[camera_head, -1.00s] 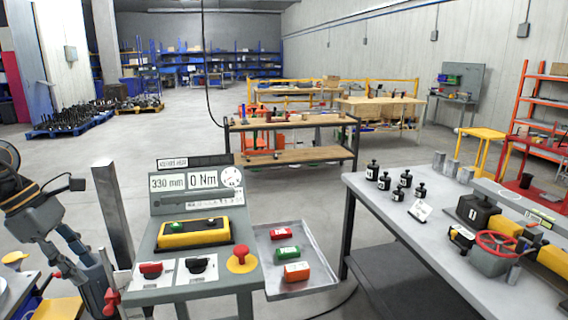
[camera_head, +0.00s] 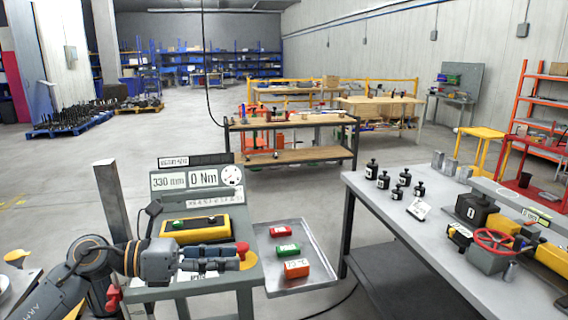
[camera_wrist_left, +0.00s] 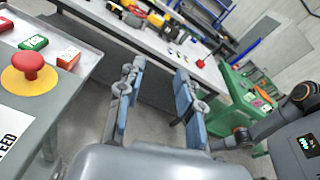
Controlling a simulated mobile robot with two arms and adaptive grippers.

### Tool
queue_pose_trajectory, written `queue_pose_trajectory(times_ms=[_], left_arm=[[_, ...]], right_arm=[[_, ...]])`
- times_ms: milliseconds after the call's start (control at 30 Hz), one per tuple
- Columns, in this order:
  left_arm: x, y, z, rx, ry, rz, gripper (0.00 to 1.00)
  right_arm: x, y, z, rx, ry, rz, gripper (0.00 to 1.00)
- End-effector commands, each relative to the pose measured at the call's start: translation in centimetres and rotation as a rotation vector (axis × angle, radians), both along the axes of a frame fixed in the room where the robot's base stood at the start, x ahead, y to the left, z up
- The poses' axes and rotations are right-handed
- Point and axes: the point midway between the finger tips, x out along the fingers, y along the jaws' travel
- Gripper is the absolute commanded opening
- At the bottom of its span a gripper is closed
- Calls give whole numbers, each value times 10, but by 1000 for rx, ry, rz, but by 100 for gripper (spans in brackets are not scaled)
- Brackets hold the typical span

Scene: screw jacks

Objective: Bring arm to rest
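My left gripper (camera_head: 232,259) reaches in from the left over the front of the control console (camera_head: 197,282), its fingers pointing right. In the left wrist view, its two blue-padded fingers (camera_wrist_left: 160,72) stand apart with only floor and benches visible between them, so it is open and empty. In the head view its fingertips overlap the yellow-and-red stop button (camera_head: 246,257); I cannot tell whether they touch. The arm hides the console's front switches. My right gripper is not in view.
A tray (camera_head: 326,268) with red, green and orange blocks sits beside the console. A grey bench (camera_head: 385,215) with black weights and a red-handwheel jack (camera_head: 493,245) stands at right. A grey post (camera_head: 113,205) rises near my left arm.

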Motion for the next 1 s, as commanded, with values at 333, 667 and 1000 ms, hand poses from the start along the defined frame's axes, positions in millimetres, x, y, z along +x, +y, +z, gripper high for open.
queue_pose_trajectory(times_ms=[333,667,1000], left_arm=[[13,-7,22,-880,502,354,36],[2,77,-100,-1557,1169,908,36],[-139,109,-272,-1933,1791,1667,36]], right_arm=[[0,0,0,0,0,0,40],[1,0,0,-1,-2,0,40],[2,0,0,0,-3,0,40]])
